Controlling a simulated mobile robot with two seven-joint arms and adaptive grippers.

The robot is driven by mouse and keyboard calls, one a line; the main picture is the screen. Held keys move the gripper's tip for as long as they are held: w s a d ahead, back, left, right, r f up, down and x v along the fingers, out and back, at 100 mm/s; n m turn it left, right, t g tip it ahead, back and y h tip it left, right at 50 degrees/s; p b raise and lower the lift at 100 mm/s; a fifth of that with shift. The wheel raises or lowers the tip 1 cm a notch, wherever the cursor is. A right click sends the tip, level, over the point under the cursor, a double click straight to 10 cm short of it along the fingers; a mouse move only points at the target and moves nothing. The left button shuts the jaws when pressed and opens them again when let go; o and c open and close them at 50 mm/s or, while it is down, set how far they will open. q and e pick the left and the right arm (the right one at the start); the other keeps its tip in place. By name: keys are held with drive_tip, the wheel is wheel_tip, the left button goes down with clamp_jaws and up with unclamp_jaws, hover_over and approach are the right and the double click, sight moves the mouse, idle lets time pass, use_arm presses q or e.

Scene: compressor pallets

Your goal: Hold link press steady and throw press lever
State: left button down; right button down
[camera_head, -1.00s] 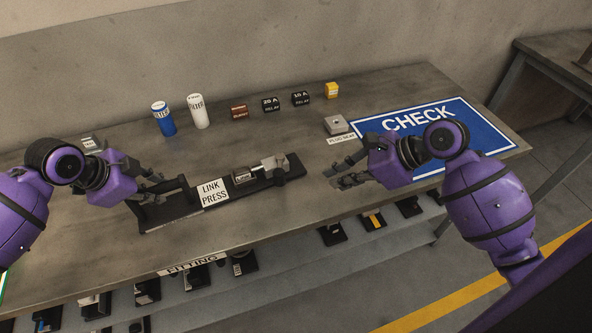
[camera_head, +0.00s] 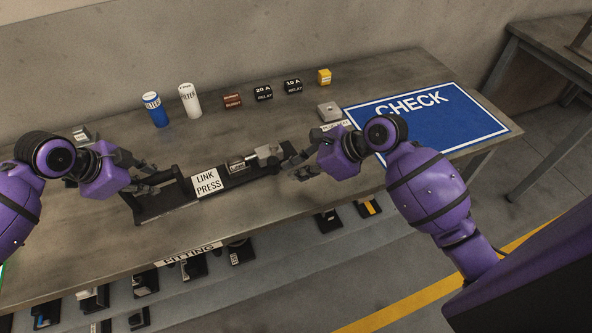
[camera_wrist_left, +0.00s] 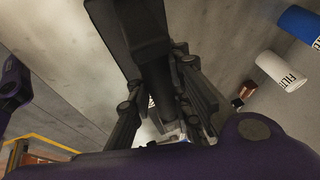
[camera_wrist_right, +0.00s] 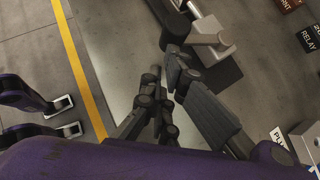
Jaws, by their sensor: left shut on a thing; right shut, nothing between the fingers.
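The link press (camera_head: 225,178) is a long black fixture with a white LINK PRESS label (camera_head: 206,181), lying on the bench. A grey metal block with a rod (camera_head: 267,153) sits toward its right end; in the right wrist view the grey block and its short cylindrical bar (camera_wrist_right: 208,40) lie just beyond the fingers. My left gripper (camera_head: 150,186) is shut on the black upright part at the press's left end, which also shows between the fingers in the left wrist view (camera_wrist_left: 152,60). My right gripper (camera_head: 300,164) is shut and empty by the press's right end. I cannot tell whether it touches it.
A blue filter (camera_head: 155,110), a white filter (camera_head: 190,101), small relay boxes (camera_head: 263,92) and a yellow box (camera_head: 324,77) stand along the back. A grey plug block (camera_head: 329,111) and blue CHECK mat (camera_head: 430,118) lie at the right. Black fixtures sit on the shelf below.

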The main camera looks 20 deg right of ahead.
use_arm(q)
drive_tip(key=shift+s+f, duration=0.25)
drive_tip(key=shift+f, duration=0.15)
use_arm(e)
drive_tip(key=shift+w+a, duration=0.1)
drive_tip(key=shift+a, duration=0.95)
use_arm(q)
drive_tip(key=shift+d, duration=0.1)
use_arm(e)
drive_tip(key=shift+s+d, duration=0.25)
drive_tip(key=shift+s, duration=0.05)
drive_tip(key=shift+s+d+f, duration=0.1)
drive_tip(key=shift+s+d, duration=0.85)
drive_tip(key=shift+d, duration=0.3)
drive_tip(key=v, duration=1)
drive_tip(key=shift+s, duration=0.4)
drive_tip(key=shift+d, duration=0.1)
